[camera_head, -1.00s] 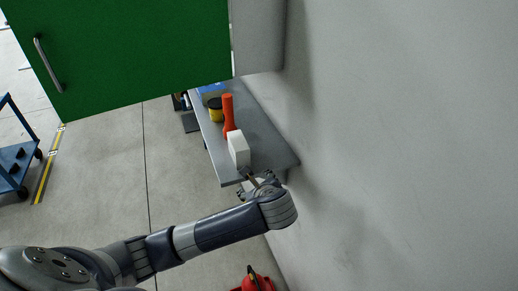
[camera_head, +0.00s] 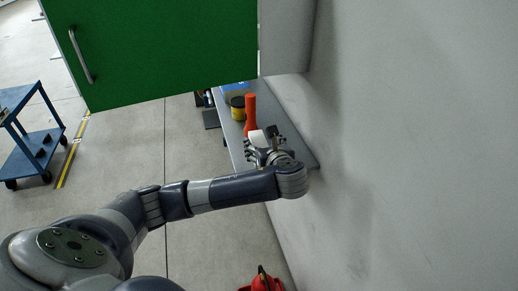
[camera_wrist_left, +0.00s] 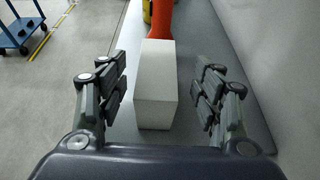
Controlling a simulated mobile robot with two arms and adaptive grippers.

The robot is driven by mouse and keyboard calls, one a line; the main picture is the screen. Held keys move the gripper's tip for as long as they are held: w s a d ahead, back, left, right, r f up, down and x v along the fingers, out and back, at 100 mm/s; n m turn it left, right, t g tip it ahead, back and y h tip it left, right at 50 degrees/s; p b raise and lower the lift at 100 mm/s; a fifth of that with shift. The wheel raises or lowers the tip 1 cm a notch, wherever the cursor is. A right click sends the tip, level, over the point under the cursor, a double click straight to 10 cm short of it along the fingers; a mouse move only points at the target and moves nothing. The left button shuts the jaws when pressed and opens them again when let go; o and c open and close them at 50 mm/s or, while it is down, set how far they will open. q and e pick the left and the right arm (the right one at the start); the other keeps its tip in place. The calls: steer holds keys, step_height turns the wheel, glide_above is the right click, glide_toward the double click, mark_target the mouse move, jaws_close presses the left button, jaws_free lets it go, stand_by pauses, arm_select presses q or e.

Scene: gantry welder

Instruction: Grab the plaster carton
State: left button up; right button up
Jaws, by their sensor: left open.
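The plaster carton, a plain white box (camera_wrist_left: 155,85), stands on the grey shelf (camera_wrist_left: 235,95) in the left wrist view, between the two fingers of my left gripper (camera_wrist_left: 162,88). Gaps show on both sides of it, so the fingers look apart from it. In the head view the carton (camera_head: 257,138) is mostly hidden behind my left gripper (camera_head: 265,145), which is open over the shelf's near part. My right gripper is not in view.
An orange-red object (camera_head: 250,112) stands just behind the carton, with a yellow-and-black can (camera_head: 238,109) beside it. A green cabinet door (camera_head: 160,45) hangs above. The wall (camera_head: 420,150) borders the shelf on the right. A blue cart (camera_head: 38,140) stands at left.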

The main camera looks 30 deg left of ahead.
mark_target(260, 144)
arm_select(q)
steer(key=x, duration=0.4)
steer(key=shift+a+f+p, duration=0.2)
steer(key=shift+f+p, duration=0.1)
steer(key=shift+p, duration=0.05)
steer(key=shift+d, duration=0.1)
steer(key=shift+c, duration=0.6)
steer(key=c, duration=1)
steer(key=shift+r, duration=0.1)
